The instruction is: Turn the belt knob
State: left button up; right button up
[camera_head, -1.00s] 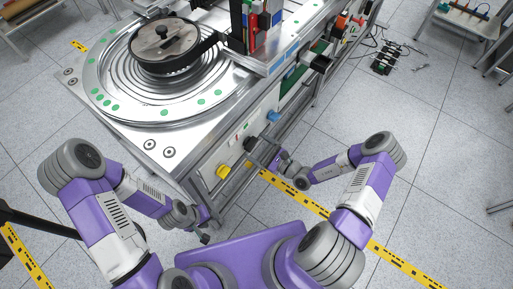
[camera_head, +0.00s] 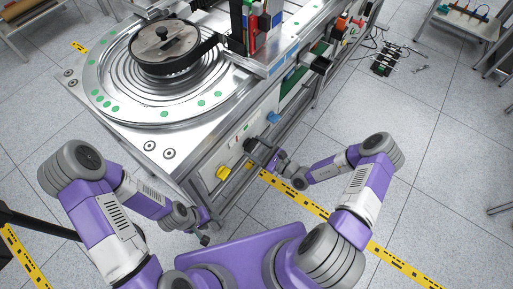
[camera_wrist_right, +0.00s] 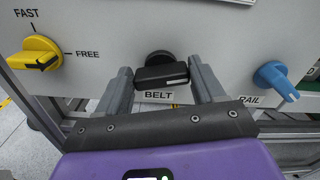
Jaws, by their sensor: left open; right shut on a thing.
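The black belt knob (camera_wrist_right: 160,72) sits on the light panel above the BELT label (camera_wrist_right: 158,95) in the right wrist view. Its grip bar lies about level, with a white mark at its right end. My right gripper (camera_wrist_right: 162,78) is shut on this knob, one finger at each end of the bar. In the head view the right gripper (camera_head: 263,152) is at the panel's side and hides most of the knob. My left gripper (camera_head: 203,238) is open and empty, low in front of the machine, apart from the panel.
A yellow knob (camera_wrist_right: 35,54) with FAST and FREE labels is to the left, and a blue knob (camera_wrist_right: 275,78) by the RAIL label is to the right. A metal frame rail (camera_wrist_right: 80,85) runs below the panel. The round turntable (camera_head: 100,85) is above.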

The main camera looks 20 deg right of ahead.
jog(key=m+p, duration=0.2)
jog(key=m, duration=0.2)
jog(key=shift+d+r, duration=0.1)
jog(key=shift+d, duration=0.05)
jog(key=m+p, duration=0.1)
jog(key=m, duration=0.1)
jog(key=shift+w+m, duration=0.1)
jog(key=shift+m, duration=0.3)
jog(key=m+p, duration=0.1)
jog(key=m, duration=0.1)
jog(key=shift+d+m, duration=0.15)
jog(key=shift+m, duration=0.15)
jog(key=m, duration=0.7)
jog(key=f+m, duration=0.1)
jog(key=m, duration=0.3)
jog(key=shift+w+d, duration=0.15)
jog(key=shift+w, duration=0.05)
jog(key=o, duration=1)
jog(key=shift+o, duration=0.2)
